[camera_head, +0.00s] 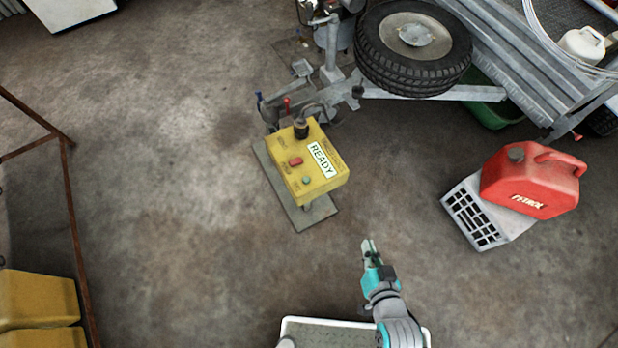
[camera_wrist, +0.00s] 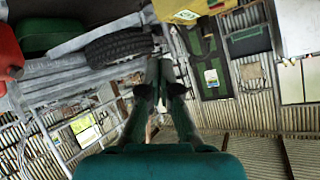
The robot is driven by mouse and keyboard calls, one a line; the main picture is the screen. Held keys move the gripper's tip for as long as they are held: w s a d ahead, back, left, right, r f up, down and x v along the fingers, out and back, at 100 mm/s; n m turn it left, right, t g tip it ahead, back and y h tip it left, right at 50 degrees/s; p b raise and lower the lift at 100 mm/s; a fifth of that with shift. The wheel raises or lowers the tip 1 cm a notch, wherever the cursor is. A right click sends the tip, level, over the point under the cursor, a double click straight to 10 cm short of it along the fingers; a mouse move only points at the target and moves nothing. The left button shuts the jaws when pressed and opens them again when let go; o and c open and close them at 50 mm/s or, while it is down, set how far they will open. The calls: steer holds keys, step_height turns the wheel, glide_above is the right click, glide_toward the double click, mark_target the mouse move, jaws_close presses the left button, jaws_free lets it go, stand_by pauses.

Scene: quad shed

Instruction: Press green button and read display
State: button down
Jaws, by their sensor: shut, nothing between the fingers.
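A yellow control box (camera_head: 322,185) stands on a grey base plate (camera_head: 317,215) near the middle of the head view. Its top carries a small green button (camera_head: 306,181), a red button (camera_head: 295,161) and a black knob (camera_head: 301,130). A white display (camera_head: 322,160) on the box reads "READY". My gripper (camera_head: 368,243) is to the lower right of the box, apart from it, shut and empty. In the wrist view the gripper fingers (camera_wrist: 160,72) are together, and part of the yellow box (camera_wrist: 185,10) shows at the top edge.
A red petrol can (camera_head: 530,182) sits on a white crate (camera_head: 476,217) at right. A trailer with a spare tyre (camera_head: 413,47) stands behind the box. A rusty metal frame (camera_head: 72,200) and yellow containers (camera_head: 38,300) are at left. Bare floor lies between.

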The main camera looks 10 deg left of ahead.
steer(key=w+a+f+g+y, duration=0.2)
steer(key=w+a, duration=0.5)
steer(key=w, duration=0.5)
step_height(320, 180, up, 3)
steer(key=g+y, duration=0.2)
steer(key=g, duration=0.1)
glide_above(308, 180)
steer(key=shift+a+r, duration=0.1)
steer(key=shift+r, duration=0.1)
steer(key=shift+f, duration=4.45)
steer(key=shift+f, duration=0.85)
steer(key=shift+r, duration=0.9)
